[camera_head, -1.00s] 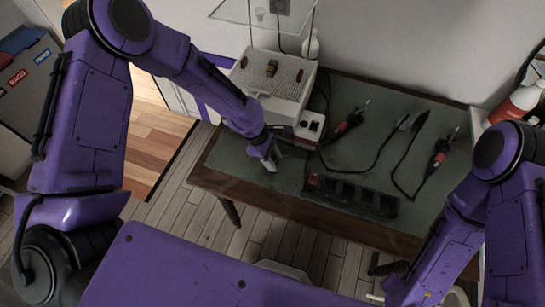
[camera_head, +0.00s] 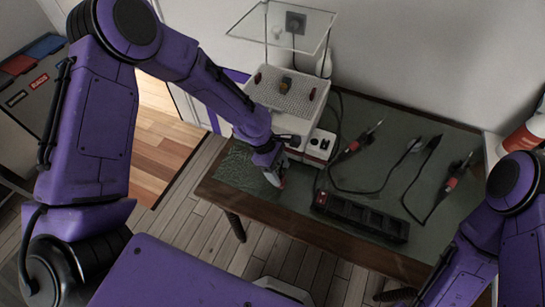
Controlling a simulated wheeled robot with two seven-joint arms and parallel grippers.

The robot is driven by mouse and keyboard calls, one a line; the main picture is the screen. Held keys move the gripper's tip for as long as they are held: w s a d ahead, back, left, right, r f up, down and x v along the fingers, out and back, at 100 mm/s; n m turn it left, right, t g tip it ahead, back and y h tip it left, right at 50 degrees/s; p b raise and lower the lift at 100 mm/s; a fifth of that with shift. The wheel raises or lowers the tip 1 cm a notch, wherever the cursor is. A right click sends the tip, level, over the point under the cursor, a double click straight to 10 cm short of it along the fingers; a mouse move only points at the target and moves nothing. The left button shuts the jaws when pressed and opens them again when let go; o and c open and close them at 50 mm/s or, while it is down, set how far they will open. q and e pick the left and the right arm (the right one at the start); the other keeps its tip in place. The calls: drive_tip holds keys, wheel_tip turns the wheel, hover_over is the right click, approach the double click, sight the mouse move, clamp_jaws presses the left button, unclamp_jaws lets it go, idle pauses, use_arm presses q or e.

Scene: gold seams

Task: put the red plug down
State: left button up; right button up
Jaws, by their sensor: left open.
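My left gripper (camera_head: 274,171) is open, low over the near left part of the dark green table mat, in front of the white perforated box. A small reddish patch (camera_head: 281,183) shows at its fingertips. It may be the red plug, but it is too small and too covered by the fingers to tell whether it touches the mat. My right arm comes in at the lower right, and its gripper is out of the picture.
The white perforated box (camera_head: 290,92) bears small red and dark pieces, with a clear panel (camera_head: 283,25) above. A black power strip (camera_head: 362,217) with a red switch lies near the front edge. Red-handled tools (camera_head: 353,147) and cables lie right. A red-white bottle (camera_head: 522,138) stands far right.

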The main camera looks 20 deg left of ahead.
use_arm(q)
drive_tip(key=v, duration=0.9)
drive_tip(key=shift+s+a, duration=0.1)
drive_tip(key=shift+s, duration=0.05)
